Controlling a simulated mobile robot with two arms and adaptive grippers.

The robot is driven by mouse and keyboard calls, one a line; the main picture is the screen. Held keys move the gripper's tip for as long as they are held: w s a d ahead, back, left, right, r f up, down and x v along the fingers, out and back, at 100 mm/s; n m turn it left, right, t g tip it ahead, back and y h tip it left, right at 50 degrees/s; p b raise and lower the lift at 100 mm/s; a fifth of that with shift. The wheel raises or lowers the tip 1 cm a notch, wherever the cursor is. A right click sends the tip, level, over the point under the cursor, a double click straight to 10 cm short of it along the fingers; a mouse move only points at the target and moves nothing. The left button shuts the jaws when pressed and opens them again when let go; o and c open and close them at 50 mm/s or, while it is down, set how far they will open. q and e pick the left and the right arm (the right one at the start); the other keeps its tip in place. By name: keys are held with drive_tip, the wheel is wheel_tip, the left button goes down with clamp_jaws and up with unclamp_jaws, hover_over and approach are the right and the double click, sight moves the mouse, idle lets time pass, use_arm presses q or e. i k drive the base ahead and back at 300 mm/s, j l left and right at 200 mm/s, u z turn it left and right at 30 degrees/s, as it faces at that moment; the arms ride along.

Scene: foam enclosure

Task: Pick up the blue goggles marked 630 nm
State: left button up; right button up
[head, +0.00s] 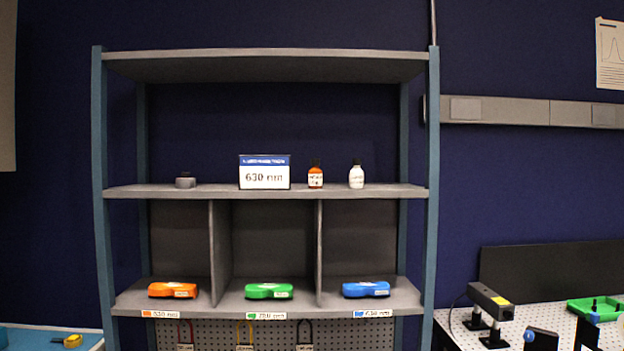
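The blue goggles case (366,289) lies in the right compartment of the shelf's lower board. A blue-marked label (373,314) on the board's edge below it appears to read 630 nm. A green case (269,291) lies in the middle compartment and an orange case (172,290) in the left one, each above its own label. A sign reading 630 nm (264,173) stands on the shelf above. Neither of my grippers shows in the head view.
Grey dividers separate the three compartments of the shelf unit (265,193). An amber bottle (315,177), a white bottle (356,176) and a small grey object (185,181) stand on the middle shelf. An optical table (560,318) with a black device (490,301) is at right.

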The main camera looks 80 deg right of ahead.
sight(368, 289)
drive_tip(key=z, duration=2.3)
